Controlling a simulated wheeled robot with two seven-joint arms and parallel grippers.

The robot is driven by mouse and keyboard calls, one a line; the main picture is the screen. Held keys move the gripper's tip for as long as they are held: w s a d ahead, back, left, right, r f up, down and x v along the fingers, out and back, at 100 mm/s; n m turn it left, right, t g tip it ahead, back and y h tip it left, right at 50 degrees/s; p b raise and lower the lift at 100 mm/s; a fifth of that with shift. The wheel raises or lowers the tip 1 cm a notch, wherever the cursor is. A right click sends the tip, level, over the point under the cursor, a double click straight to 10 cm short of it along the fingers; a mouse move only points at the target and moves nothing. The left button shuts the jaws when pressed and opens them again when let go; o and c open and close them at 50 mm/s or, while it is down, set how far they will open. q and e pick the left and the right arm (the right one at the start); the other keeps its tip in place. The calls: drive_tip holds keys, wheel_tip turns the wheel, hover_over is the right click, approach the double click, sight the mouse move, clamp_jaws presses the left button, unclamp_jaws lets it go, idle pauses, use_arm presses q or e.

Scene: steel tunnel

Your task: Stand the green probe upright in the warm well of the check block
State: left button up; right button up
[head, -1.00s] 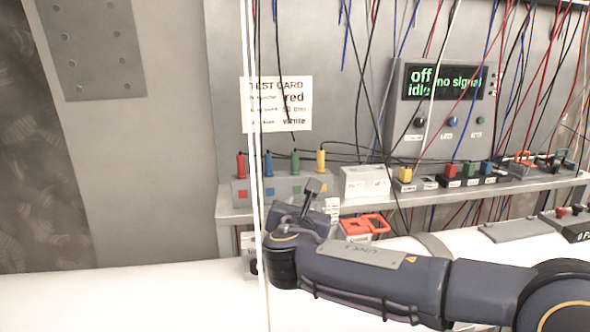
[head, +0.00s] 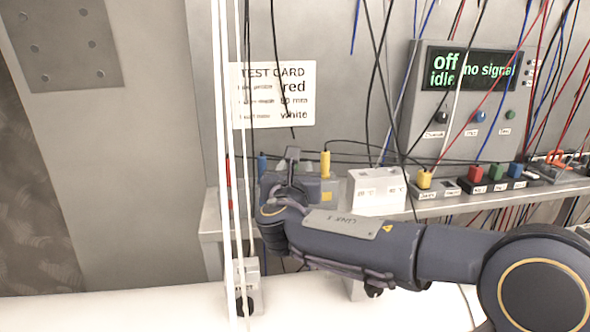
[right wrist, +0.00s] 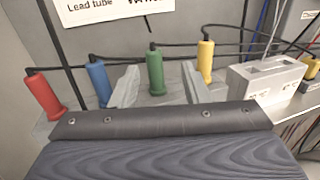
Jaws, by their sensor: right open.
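The green probe (right wrist: 155,72) stands upright in the grey rack, between the blue probe (right wrist: 98,82) and the yellow probe (right wrist: 205,58). My right gripper (right wrist: 160,86) is open, one finger on each side of the green probe, with visible gaps to it. In the head view my right gripper (head: 292,160) covers the green probe. The white check block (head: 377,192) stands on the shelf right of the rack, with two small labels on its front. It also shows in the right wrist view (right wrist: 268,80), with openings in its top. My left gripper is not in view.
The red probe (right wrist: 45,92) stands at the rack's left end. Black leads run from the probes to the right. White vertical strands (head: 228,130) hang before the rack's left end. A display box (head: 465,100) reads "off", "idle", "no signal". Small coloured plugs stand right of the block.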

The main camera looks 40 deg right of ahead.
drive_tip(key=x, duration=0.2)
drive_tip(key=p+x, duration=0.2)
drive_tip(key=x, duration=0.1)
drive_tip(key=shift+w+a+r, duration=0.1)
drive_tip(key=shift+w+r, duration=0.05)
drive_tip(key=shift+w, duration=0.35)
drive_tip(key=shift+w+d, duration=0.2)
drive_tip(key=shift+d, duration=0.05)
drive_tip(key=shift+c, duration=0.3)
clamp_jaws()
